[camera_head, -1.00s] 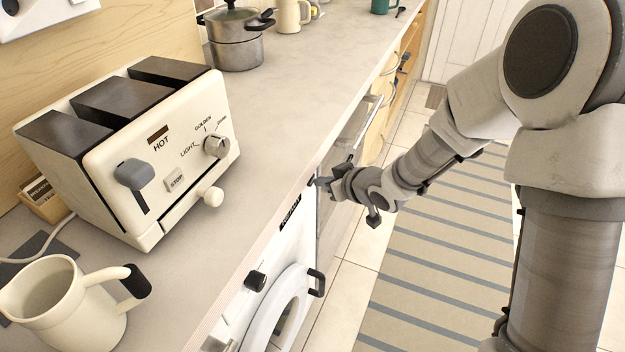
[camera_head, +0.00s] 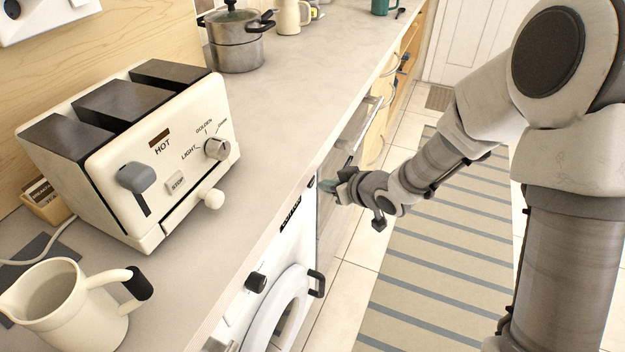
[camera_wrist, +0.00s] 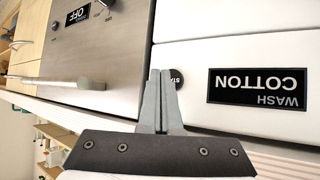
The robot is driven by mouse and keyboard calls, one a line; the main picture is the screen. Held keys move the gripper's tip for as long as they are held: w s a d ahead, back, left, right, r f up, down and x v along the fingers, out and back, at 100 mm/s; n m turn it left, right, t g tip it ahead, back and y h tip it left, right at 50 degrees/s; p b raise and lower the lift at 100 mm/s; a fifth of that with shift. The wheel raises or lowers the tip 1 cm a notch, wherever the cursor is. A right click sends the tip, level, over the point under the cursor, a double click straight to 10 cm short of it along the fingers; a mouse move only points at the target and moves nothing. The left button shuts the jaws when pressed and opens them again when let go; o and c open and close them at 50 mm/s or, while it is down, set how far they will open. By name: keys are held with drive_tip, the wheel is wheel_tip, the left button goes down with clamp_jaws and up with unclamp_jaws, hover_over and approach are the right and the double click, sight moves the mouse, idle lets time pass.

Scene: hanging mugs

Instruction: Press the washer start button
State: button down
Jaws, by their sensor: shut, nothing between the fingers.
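The white washer (camera_head: 262,310) stands under the counter, with its round door and a black knob on the front. In the wrist view its white panel (camera_wrist: 225,52) carries a black display (camera_wrist: 257,88) reading "WASH COTTON", upside down. The round dark start button (camera_wrist: 177,78), with "STA" legible, is partly hidden behind my fingers. My gripper (camera_head: 325,186) is at the washer's upper front near its far edge. In the wrist view my gripper (camera_wrist: 161,75) is shut and empty, its tips overlapping the button's left edge. I cannot tell whether they touch it.
A steel appliance front (camera_wrist: 95,50) with a bar handle (camera_wrist: 60,83) and an "OFF" display adjoins the washer. The counter (camera_head: 290,95) above holds a toaster (camera_head: 130,145), a cream jug (camera_head: 70,300) and a pot (camera_head: 235,45). A striped rug (camera_head: 440,250) covers the floor.

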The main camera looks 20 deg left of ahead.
drive_tip(key=shift+s+d+p, duration=0.2)
drive_tip(key=shift+d+p, duration=0.3)
drive_tip(key=shift+d, duration=0.75)
drive_tip(key=shift+s+d+p, duration=0.15)
drive_tip(key=shift+d+p, duration=0.3)
drive_tip(key=shift+d, duration=0.8)
